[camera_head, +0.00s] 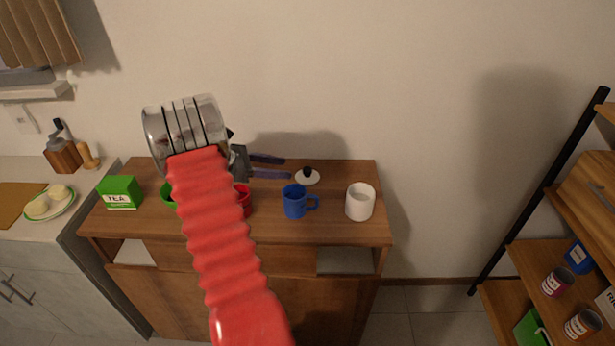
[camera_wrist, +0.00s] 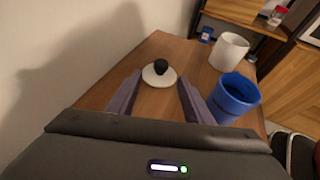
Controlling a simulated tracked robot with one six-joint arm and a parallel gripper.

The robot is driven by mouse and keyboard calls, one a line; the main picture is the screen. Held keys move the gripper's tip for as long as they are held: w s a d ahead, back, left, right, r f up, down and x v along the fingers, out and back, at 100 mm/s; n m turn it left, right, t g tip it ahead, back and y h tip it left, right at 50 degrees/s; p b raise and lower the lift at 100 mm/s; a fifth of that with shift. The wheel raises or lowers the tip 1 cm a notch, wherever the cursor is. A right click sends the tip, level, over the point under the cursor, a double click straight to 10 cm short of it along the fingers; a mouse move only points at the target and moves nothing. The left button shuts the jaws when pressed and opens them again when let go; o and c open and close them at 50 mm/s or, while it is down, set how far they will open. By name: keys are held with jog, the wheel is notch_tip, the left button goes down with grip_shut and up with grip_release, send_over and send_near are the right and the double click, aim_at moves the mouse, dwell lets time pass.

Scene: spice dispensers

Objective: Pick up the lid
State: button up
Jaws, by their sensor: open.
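The lid (camera_head: 307,177) is a small white disc with a black knob, lying on the wooden cabinet top near its back edge. In the wrist view the lid (camera_wrist: 159,74) lies ahead, between the lines of the two fingers. My gripper (camera_head: 286,167) is open and empty, to the left of the lid in the head view, with a gap between them. In the wrist view my gripper (camera_wrist: 155,95) shows its two purple-grey fingers spread apart, short of the lid.
A blue mug (camera_head: 295,202) stands in front of the lid, close to the right finger in the wrist view. A white cup (camera_head: 360,202) stands to the right. A red mug (camera_head: 243,198) and a green tea box (camera_head: 120,192) are left. The wall is behind.

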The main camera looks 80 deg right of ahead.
aim_at(301, 177)
jog(key=shift+x, duration=1.25)
jog(key=shift+x, duration=2.6)
jog(key=shift+a+r, duration=0.1)
jog(key=shift+r, duration=0.05)
jog(key=shift+c, duration=0.3)
jog(key=c, duration=1.1)
